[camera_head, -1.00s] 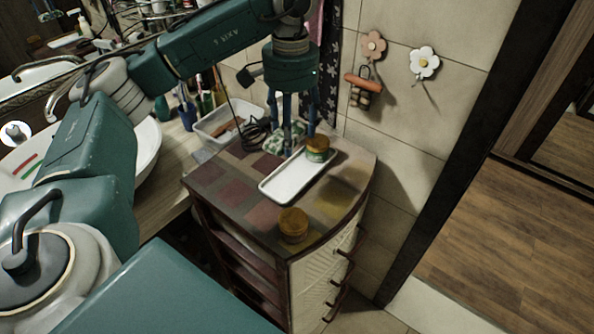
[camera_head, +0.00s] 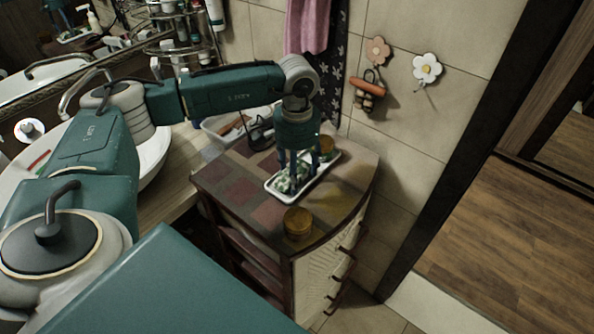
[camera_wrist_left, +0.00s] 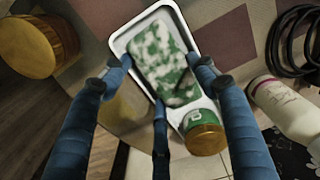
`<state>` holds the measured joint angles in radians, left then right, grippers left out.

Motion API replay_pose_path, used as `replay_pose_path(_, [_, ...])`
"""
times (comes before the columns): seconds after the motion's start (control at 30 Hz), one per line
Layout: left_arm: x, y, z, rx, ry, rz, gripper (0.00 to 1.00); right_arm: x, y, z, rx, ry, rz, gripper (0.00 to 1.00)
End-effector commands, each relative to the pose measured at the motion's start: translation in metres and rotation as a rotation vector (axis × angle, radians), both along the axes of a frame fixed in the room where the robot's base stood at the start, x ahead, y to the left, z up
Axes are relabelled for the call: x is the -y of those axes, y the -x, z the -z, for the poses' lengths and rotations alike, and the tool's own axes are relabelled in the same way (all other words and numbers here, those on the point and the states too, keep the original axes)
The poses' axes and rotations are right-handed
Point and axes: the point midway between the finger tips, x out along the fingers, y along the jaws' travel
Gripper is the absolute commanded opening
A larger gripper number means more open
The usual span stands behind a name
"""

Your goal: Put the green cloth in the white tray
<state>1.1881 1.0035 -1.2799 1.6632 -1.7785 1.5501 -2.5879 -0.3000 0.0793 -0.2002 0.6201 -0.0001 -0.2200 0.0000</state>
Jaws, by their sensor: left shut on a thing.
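The green and white patterned cloth (camera_head: 291,181) is between the fingers of my left gripper (camera_head: 297,177), over the white tray (camera_head: 271,190) on the small cabinet. In the left wrist view the cloth (camera_wrist_left: 165,62) lies within the outline of the tray (camera_wrist_left: 117,40). The fingers of the left gripper (camera_wrist_left: 160,72) are around the cloth and shut on it. I cannot tell whether the cloth touches the tray's bottom. My right gripper is not in view.
A jar (camera_head: 326,146) with a brown lid stands at the tray's far end. Another jar (camera_head: 297,223) stands near the cabinet's front edge. Wall hooks (camera_head: 427,68) are at right.

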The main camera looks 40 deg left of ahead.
Motion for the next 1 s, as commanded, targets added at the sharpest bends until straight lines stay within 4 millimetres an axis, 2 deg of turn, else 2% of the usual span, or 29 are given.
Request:
replay_pose_path(0.43, [0.001,0.004,0.018,-0.012,0.0,0.001,0.4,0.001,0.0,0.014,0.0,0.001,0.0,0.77])
replay_pose_path(0.6, [0.002,0.003,0.019,-0.011,0.002,0.001,0.41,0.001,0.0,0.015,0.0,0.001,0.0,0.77])
replay_pose_path(0.63, [0.002,0.003,0.019,-0.011,0.002,0.001,0.63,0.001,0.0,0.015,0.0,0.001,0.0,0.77])
replay_pose_path(0.7, [0.003,0.003,0.02,-0.012,0.002,0.002,0.77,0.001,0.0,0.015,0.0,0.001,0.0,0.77])
replay_pose_path(1.0, [0.002,0.005,0.019,-0.015,0.001,0.003,0.77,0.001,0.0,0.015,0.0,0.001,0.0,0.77])
